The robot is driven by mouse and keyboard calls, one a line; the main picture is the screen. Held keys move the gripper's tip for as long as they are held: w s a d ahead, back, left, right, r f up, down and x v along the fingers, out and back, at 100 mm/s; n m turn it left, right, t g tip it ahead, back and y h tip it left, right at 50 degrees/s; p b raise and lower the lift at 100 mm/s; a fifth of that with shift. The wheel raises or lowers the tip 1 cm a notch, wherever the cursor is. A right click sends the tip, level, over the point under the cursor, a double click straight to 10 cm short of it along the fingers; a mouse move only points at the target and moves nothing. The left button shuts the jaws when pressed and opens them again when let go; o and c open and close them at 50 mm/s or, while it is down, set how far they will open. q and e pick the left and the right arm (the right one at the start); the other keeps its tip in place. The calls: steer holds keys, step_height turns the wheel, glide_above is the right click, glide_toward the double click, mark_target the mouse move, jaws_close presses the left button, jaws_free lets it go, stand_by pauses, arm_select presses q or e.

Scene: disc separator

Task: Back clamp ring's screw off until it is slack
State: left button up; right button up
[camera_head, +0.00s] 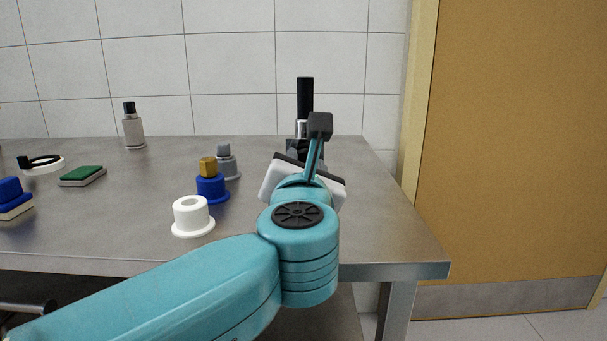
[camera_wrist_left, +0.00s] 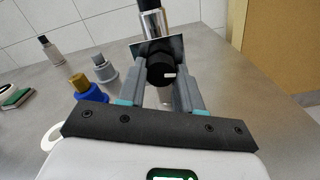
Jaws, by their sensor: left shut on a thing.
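A separator stands at the back right of the bench, its black upper part (camera_head: 305,95) upright above my wrist. In the wrist view its shiny metal column (camera_wrist_left: 153,22) rises behind a thin dark plate (camera_wrist_left: 173,48). The clamp ring's screw shows as a round black knob (camera_wrist_left: 158,73) with a small white mark, facing the wrist camera. My left gripper (camera_wrist_left: 162,66) is shut on this knob, one grey finger on each side. The clamp ring itself is hard to make out behind the knob and fingers. In the head view my own wrist mostly hides the gripper. My right gripper is not in view.
Left of my arm stand a white flanged cup (camera_head: 192,217), a blue piece with a brass top (camera_head: 212,188) and a grey piece (camera_head: 227,165). The bench's right edge is clear.

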arm_select(q)
steer(key=shift+n, duration=0.6)
steer(key=o, duration=1.1)
steer(key=shift+c, duration=0.2)
steer(key=shift+s, duration=0.1)
